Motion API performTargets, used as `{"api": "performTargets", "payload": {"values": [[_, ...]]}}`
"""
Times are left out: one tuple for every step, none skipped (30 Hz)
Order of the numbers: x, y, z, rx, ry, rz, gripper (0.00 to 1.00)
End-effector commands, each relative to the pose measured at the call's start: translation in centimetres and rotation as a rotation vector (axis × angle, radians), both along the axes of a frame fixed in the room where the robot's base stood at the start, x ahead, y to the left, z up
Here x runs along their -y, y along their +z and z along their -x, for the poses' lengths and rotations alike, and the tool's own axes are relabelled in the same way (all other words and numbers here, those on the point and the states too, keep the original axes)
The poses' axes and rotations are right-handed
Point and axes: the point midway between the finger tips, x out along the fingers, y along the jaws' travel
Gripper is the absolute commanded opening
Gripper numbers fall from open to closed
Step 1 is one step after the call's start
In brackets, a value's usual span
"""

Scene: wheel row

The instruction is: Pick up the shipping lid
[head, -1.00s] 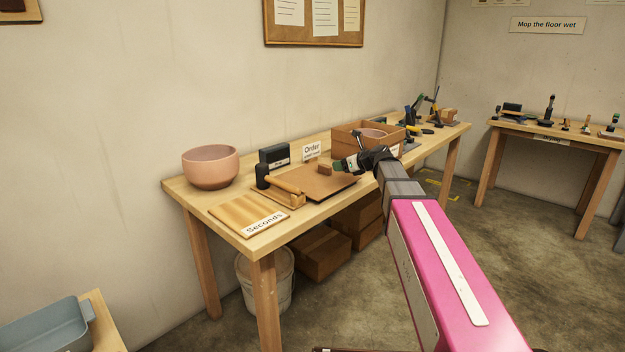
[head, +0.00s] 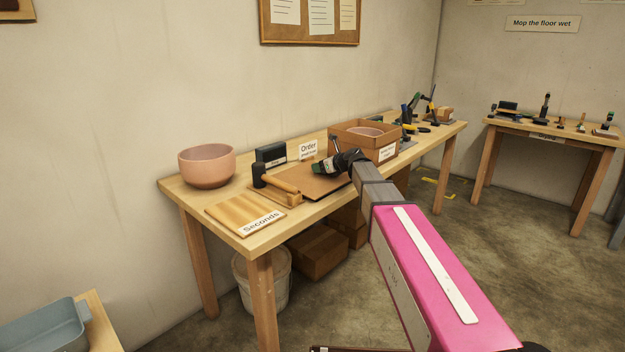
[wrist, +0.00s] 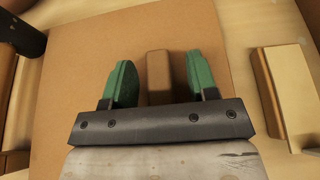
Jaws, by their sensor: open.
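The shipping lid is a flat brown cardboard panel (head: 321,186) lying on the workbench, with a small raised brown block (wrist: 159,75) on it that looks like its handle. In the wrist view my gripper (wrist: 159,82) is open, its two green fingers apart on either side of the block, with a gap at each side. In the head view my gripper (head: 318,169) is over the lid and hides the block. Whether the fingertips touch the lid cannot be told.
A mallet (head: 278,180) lies left of the lid, near the Seconds board (head: 240,212). A cardboard box (head: 381,148) with a pink bowl (head: 366,132) inside stands behind my gripper. A larger pink bowl (head: 207,166) and a black box (head: 271,155) stand on the bench.

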Motion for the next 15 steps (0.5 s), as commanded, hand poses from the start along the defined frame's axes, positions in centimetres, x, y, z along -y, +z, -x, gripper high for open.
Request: {"api": "performTargets", "payload": {"values": [[0.01, 0.0, 0.04, 0.0, 0.0, 0.0, 0.53], [0.02, 0.01, 0.04, 0.0, 0.0, 0.0, 0.53], [0.02, 0.01, 0.04, 0.0, 0.0, 0.0, 0.4], [0.02, 0.01, 0.04, 0.0, 0.0, 0.0, 0.3], [0.01, 0.01, 0.05, 0.0, 0.0, 0.0, 0.21], [0.02, 0.01, 0.05, 0.0, 0.0, 0.0, 0.08], [0.02, 0.01, 0.05, 0.0, 0.0, 0.0, 0.0], [0.02, 0.01, 0.05, 0.0, 0.001, 0.0, 0.0], [0.02, 0.0, 0.06, 0.0, 0.001, 0.0, 0.0], [0.02, 0.02, 0.05, 0.0, 0.001, 0.0, 0.0], [0.02, 0.02, 0.05, 0.0, 0.001, 0.0, 0.0], [0.02, 0.01, 0.05, 0.0, 0.001, 0.0, 0.0], [0.02, 0.01, 0.05, 0.0, 0.001, 0.0, 0.0], [0.03, 0.01, 0.06, 0.0, 0.001, 0.0, 0.0], [0.02, 0.04, 0.05, 0.0, 0.001, 0.0, 0.0]]}}
